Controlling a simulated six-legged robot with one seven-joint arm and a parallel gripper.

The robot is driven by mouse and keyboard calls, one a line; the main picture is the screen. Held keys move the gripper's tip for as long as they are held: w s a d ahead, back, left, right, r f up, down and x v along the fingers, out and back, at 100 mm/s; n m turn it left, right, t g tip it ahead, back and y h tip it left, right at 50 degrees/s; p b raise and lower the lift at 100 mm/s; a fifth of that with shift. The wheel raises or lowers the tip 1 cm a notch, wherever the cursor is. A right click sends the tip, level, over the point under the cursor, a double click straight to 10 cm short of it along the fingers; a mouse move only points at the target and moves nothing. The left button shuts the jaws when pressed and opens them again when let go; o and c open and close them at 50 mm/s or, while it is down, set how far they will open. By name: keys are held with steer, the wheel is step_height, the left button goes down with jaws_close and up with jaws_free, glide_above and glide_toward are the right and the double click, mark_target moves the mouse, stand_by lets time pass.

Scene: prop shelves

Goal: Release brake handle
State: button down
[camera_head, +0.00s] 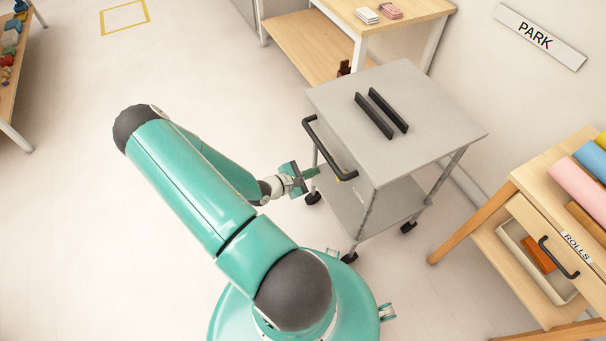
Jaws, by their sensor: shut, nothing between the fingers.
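A grey metal cart (440,110) with two shelves and black castors stands right of centre. A black bar handle (323,148) runs along the left edge of its top. My gripper (313,173) is shut and empty, just left of the cart and close to the bar handle. I cannot tell whether it touches the cart. Two dark parallel rails (381,113) lie on the cart's top.
A wooden table (405,14) with small stacks stands behind the cart. A wooden unit (530,178) with a ROLLS drawer and coloured rolls is at the right. A PARK sign (540,36) is on the wall. A yellow floor outline (124,17) lies back left; the left floor is clear.

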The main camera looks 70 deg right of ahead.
steer(key=shift+s+d+r, duration=0.6)
steer(key=shift+s, duration=0.25)
steer(key=shift+s+d+r, duration=0.55)
steer(key=shift+s+r, duration=0.05)
steer(key=shift+s, duration=0.25)
